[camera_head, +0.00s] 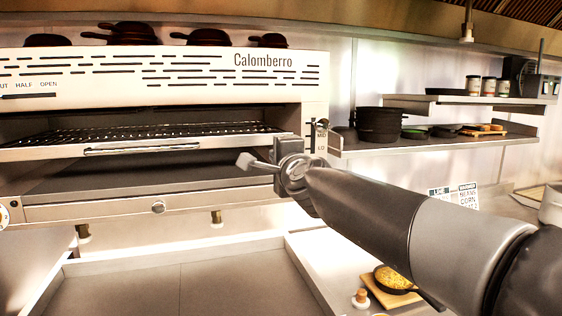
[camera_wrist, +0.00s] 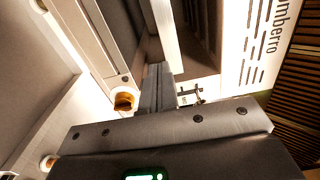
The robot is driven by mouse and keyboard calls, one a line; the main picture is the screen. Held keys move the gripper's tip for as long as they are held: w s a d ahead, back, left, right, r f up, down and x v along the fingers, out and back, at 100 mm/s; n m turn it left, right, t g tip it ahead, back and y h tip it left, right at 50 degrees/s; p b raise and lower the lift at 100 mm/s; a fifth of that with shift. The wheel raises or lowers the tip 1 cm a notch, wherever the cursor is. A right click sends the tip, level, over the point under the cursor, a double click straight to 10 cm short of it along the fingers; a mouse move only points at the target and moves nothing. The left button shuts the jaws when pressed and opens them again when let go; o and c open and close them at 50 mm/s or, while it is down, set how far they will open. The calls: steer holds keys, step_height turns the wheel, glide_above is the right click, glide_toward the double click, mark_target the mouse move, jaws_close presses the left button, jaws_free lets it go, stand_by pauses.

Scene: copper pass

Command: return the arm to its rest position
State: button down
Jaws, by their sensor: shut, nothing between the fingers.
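My arm (camera_head: 385,210) reaches in from the lower right in the head view. My gripper (camera_head: 246,161) is at its far end, pointing left in front of the oven's open lower bay, near the oven's right post. Its fingers are together with nothing between them. In the wrist view the shut gripper (camera_wrist: 157,85) points toward the oven front, which appears tilted. I cannot tell the exact gap between the fingertips and the oven.
The Calomberro oven (camera_head: 180,85) has a wire rack and a front handle; several dark pans stand on top. Shelves (camera_head: 440,143) with pots and jars hang at right. A small pan of food (camera_head: 393,280) sits on a board below my arm. The grey counter (camera_head: 150,285) in front is clear.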

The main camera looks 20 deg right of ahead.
steer(key=s+a+f+n+g, duration=0.2)
steer(key=s+f+n+g, duration=0.4)
steer(key=s+f, duration=0.8)
steer(key=s+a+f+n+g, duration=0.2)
steer(key=s+f+n+g, duration=0.4)
steer(key=s+f+n, duration=0.6)
step_height(320, 180, down, 4)
steer(key=shift+s+r, duration=0.25)
steer(key=shift+s, duration=0.7)
steer(key=shift+a, duration=0.1)
